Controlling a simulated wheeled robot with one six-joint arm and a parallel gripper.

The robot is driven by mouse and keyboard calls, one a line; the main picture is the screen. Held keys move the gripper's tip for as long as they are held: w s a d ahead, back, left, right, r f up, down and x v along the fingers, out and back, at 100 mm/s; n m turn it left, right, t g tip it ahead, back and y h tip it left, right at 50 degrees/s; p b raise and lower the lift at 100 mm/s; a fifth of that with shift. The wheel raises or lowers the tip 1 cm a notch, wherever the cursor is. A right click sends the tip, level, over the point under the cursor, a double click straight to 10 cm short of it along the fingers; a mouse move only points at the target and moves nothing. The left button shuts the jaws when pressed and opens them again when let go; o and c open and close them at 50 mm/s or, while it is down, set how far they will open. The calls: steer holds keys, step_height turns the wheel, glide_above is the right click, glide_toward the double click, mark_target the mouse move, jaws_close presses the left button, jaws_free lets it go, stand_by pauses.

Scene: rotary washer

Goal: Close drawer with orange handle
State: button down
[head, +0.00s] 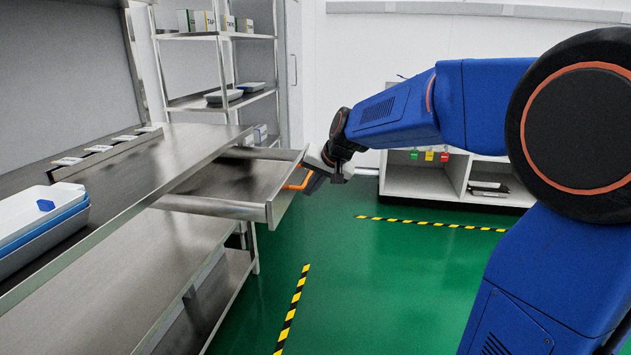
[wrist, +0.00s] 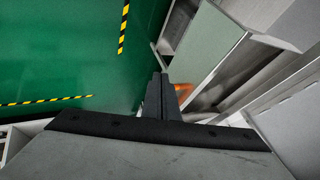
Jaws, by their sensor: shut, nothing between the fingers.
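The drawer (head: 222,208) is pulled out from the steel workbench, and its inside shows empty. Its orange handle (head: 299,183) is on the drawer's front face. My gripper (head: 318,172) is at the drawer front, right beside the handle. In the wrist view, my gripper's fingers (wrist: 163,97) are together with nothing between them. The orange handle (wrist: 184,90) shows just right of the fingertips, partly hidden by them. I cannot tell whether the fingers touch the handle or the drawer front.
The steel workbench (head: 190,145) fills the left, with trays (head: 40,225) on it. A shelf rack (head: 215,100) stands behind. A white cabinet (head: 420,180) is at the back right. The green floor (head: 370,280) before the drawer is clear, with striped tape lines.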

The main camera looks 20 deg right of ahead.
mark_target(287, 200)
steer(key=shift+w+a+f, duration=0.4)
steer(key=shift+w+a, duration=0.2)
steer(key=shift+a, duration=0.1)
steer(key=shift+w+a+f, duration=0.4)
steer(key=shift+w+a, duration=0.2)
steer(key=shift+a, duration=0.05)
steer(key=shift+w+a+f, duration=0.4)
steer(key=shift+w+a, duration=0.2)
steer(key=shift+a, duration=0.1)
steer(key=shift+a, duration=0.1)
steer(key=w+a, duration=0.5)
steer(key=a, duration=0.3)
steer(key=w+a, duration=0.5)
steer(key=a, duration=0.4)
steer(key=w+a, duration=0.4)
steer(key=a, duration=0.4)
steer(key=shift+w+a, duration=0.2)
steer(key=shift+w, duration=0.2)
steer(key=shift+w+a, duration=0.2)
steer(key=shift+a, duration=0.2)
steer(key=shift+a+r, duration=0.1)
steer(key=shift+r, duration=0.05)
